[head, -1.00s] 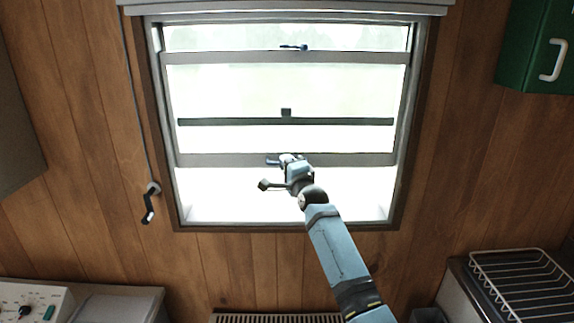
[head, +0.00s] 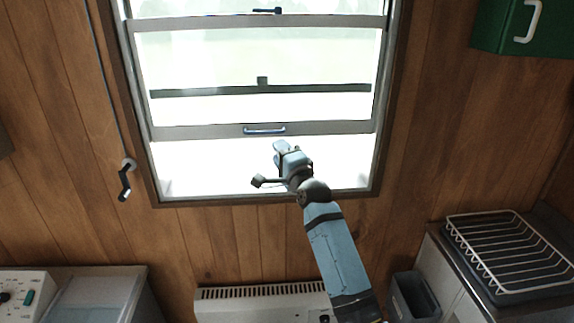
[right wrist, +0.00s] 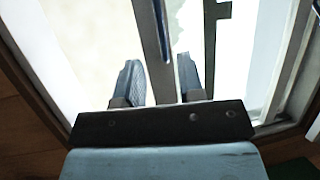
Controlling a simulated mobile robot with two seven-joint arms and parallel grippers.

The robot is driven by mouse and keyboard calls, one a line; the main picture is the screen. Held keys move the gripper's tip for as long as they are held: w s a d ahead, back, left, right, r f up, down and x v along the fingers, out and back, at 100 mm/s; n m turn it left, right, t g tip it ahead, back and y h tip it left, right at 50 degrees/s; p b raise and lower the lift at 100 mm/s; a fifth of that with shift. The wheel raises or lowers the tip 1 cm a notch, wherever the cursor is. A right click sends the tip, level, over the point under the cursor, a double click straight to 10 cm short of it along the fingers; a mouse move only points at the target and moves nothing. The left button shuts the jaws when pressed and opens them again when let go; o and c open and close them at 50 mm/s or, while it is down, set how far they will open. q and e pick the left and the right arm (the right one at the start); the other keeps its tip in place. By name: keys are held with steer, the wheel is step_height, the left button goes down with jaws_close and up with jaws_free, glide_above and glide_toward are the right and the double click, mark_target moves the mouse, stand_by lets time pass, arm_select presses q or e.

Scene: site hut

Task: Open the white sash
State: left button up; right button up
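The window's pale sash stands raised, its bottom rail (head: 200,133) well above the sill, with a bright gap below. A blue bar handle (head: 264,131) sits on the middle of that rail. My right gripper (head: 279,146) is just below the handle and apart from it. In the right wrist view its two blue fingers (right wrist: 159,80) are spread with nothing held between them. The rail and the blue handle strip (right wrist: 163,35) show beyond the fingertips there. My left gripper is in neither view.
A crank (head: 125,180) hangs on the wood wall left of the window. A green cabinet (head: 500,25) is at the upper right. Below are a heater (head: 250,293), a grey bin (head: 415,297) and a wire rack (head: 510,250).

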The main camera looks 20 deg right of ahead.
steer(key=v, duration=0.3)
steer(key=shift+s+f, duration=0.1)
steer(key=shift+s, duration=0.3)
steer(key=s+a+f+n+g+p, duration=0.1)
steer(key=s+a+f+n+g, duration=0.15)
steer(key=s+f+n, duration=0.7)
steer(key=s+a+f+n+g, duration=0.1)
steer(key=s+f+n+g, duration=0.25)
steer(key=s+f, duration=1.25)
steer(key=s+a+f+n+g, duration=0.1)
steer(key=s+f+n, duration=0.4)
steer(key=s+f, duration=0.5)
steer(key=s+g, duration=0.1)
steer(key=s, duration=0.2)
steer(key=shift+a+n+g+y+p, duration=0.3)
steer(key=shift+n+g+y+p, duration=0.1)
steer(key=shift+f, duration=0.15)
